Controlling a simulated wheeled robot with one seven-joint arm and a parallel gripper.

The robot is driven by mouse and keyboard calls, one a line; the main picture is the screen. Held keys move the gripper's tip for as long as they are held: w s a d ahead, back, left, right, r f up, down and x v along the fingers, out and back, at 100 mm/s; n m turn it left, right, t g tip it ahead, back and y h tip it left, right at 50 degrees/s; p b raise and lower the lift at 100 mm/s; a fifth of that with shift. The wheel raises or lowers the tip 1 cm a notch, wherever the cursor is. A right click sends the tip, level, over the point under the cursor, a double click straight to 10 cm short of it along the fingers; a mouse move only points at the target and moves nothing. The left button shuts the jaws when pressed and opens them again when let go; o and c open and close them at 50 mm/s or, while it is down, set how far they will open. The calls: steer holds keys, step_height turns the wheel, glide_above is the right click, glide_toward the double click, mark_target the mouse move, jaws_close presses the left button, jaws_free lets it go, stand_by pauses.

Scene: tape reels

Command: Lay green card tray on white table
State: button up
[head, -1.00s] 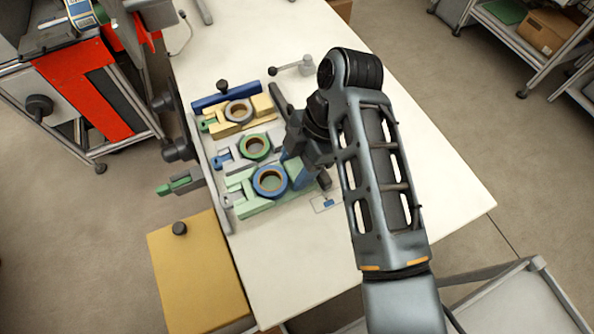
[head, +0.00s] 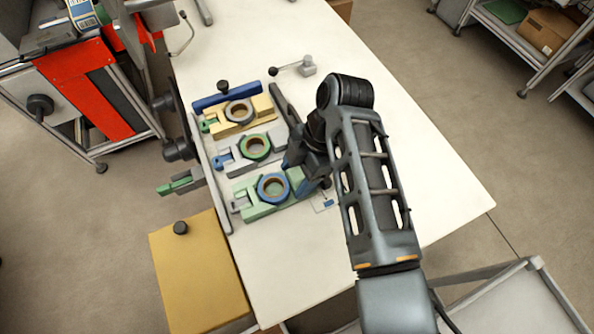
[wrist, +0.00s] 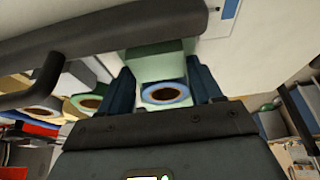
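The green card tray (head: 262,209) is pale green and carries a blue-rimmed tape reel (head: 273,188). It is level at the near end of a row of trays, over the white table (head: 290,270); whether its underside touches the table I cannot tell. My gripper (head: 296,180) is at its right end. In the wrist view, the dark blue fingers of my gripper (wrist: 164,82) stand on both sides of the pale green tray (wrist: 158,65), closed up to its sides, with the blue reel (wrist: 165,94) between them. My arm hides part of the table on the right.
A grey tray with a green reel (head: 255,147) lies beside the green tray, and a yellow tray with a grey reel (head: 240,111) beyond it. A grey rail (head: 210,175) runs along their left. A lever fixture (head: 300,66) stands farther back. The table's front is clear.

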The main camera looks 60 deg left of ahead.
steer(key=shift+o, duration=1.2)
steer(key=shift+r, duration=0.1)
steer(key=b+v, duration=0.1)
steer(key=v, duration=1.1)
steer(key=shift+b, duration=0.4)
steer(key=shift+s, duration=0.1)
